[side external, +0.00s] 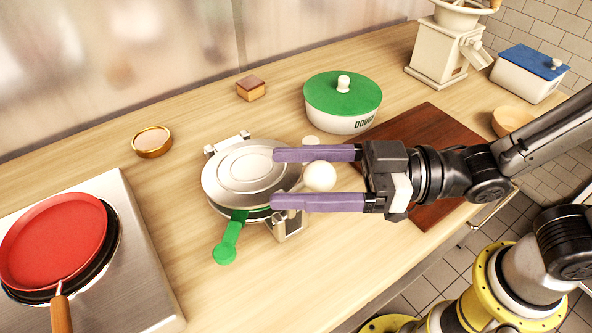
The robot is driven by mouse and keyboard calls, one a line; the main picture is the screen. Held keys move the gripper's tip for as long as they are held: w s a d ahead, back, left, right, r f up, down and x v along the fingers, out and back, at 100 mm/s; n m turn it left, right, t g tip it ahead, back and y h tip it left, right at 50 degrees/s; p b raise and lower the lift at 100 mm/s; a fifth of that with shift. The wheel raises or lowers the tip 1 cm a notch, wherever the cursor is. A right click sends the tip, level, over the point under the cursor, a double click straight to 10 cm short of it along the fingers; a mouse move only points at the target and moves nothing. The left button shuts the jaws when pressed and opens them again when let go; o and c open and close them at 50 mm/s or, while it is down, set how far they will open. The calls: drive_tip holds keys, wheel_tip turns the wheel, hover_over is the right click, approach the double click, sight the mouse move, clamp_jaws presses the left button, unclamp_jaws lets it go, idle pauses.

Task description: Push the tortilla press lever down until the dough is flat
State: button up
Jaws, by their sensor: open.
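The tortilla press (237,174) is a round silver press standing on the wooden counter, its top plate lying over the lower one. A green tab handle (227,240) sticks out at its front. The lever's white ball knob (320,176) is at the press's right side, with a short pale rod running toward the press. My gripper (274,178) reaches in from the right with two purple fingers, open, one on each side of the knob in the picture. The fingertips overlap the press's right edge; I cannot tell whether they touch anything. No dough shows between the plates.
A red pan (52,240) on a steel hob (150,290) is at left. A small copper bowl (153,142), a sponge-like block (251,88) and a green-lidded dough pot (343,103) stand behind. A dark board (430,128) lies at right. Counter in front is clear.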

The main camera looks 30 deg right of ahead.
drive_tip(key=shift+a, duration=0.1)
clamp_jaws()
idle(0.4)
idle(1.0)
